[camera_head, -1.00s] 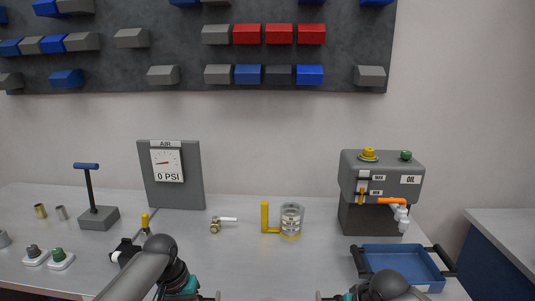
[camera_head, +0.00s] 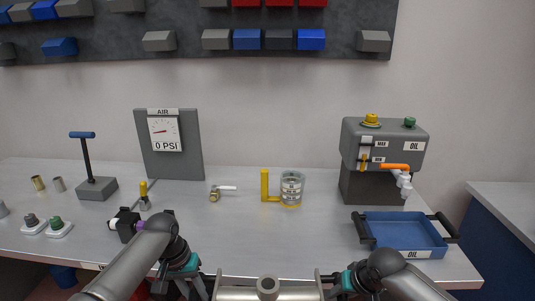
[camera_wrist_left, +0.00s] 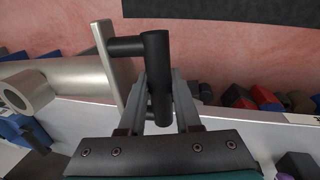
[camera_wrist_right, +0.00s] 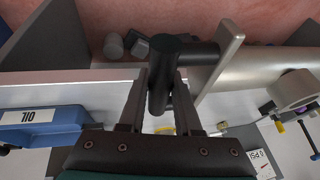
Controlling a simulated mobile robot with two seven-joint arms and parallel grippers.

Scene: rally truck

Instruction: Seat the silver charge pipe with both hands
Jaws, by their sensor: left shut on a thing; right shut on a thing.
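The silver charge pipe (camera_head: 290,294) lies level across the bottom of the head view, in front of the bench, with a round open stub (camera_head: 267,285) at its middle. It has a flat end plate and a black handle at each end. My left gripper (camera_wrist_left: 158,95) is shut on the left handle (camera_wrist_left: 156,65). My right gripper (camera_wrist_right: 160,95) is shut on the right handle (camera_wrist_right: 163,60). The end plates show in the left wrist view (camera_wrist_left: 112,60) and in the right wrist view (camera_wrist_right: 217,62). The pipe's underside is hidden.
The bench (camera_head: 240,240) holds an air gauge panel (camera_head: 167,150), a glass jar (camera_head: 292,188), a small valve (camera_head: 216,193), an oil dispenser (camera_head: 385,150) and a blue oil tray (camera_head: 403,238). A T-handled tool (camera_head: 95,185) stands left. The bench's front middle is clear.

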